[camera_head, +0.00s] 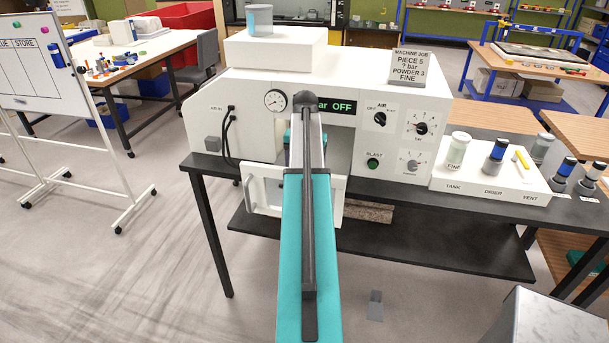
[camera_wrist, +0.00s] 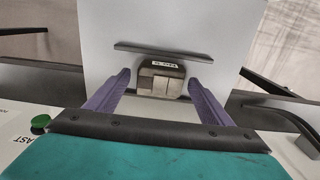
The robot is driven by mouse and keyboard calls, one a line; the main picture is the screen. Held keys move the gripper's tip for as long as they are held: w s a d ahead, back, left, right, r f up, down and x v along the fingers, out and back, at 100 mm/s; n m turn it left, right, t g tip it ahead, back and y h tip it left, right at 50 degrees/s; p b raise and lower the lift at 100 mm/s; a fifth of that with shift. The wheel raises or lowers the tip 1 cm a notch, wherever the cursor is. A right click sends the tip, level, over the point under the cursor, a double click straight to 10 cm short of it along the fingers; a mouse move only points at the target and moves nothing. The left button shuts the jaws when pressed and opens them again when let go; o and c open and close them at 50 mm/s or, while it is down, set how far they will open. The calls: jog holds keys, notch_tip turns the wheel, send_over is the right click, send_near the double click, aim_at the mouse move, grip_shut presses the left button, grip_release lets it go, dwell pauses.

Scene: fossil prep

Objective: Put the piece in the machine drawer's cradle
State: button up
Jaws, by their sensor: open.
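The piece (camera_wrist: 152,88), a small brownish-grey block with a white label on top, sits on the pale drawer floor (camera_wrist: 200,28) in the wrist view. It lies beside a thin dark rail (camera_wrist: 160,52), apparently in the cradle; how deep it sits I cannot tell. My gripper (camera_wrist: 158,82) is open, with one purple finger on each side of the piece and visible gaps between. In the head view the white drawer front (camera_head: 265,197) stands out from the machine (camera_head: 250,100). My arm hides the piece, cradle and gripper there.
The machine's display reads "bar OFF", with knobs and a green blast button (camera_head: 373,164) on the right. A white rack (camera_head: 490,178) with several containers stands right of it. A whiteboard (camera_head: 45,60) stands at the left. Open floor lies in front of the table.

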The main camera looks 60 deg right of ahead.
notch_tip(320, 180, up, 4)
jog(key=shift+r+p, duration=0.2)
jog(key=shift+p, duration=0.8)
jog(key=shift+r, duration=1.25)
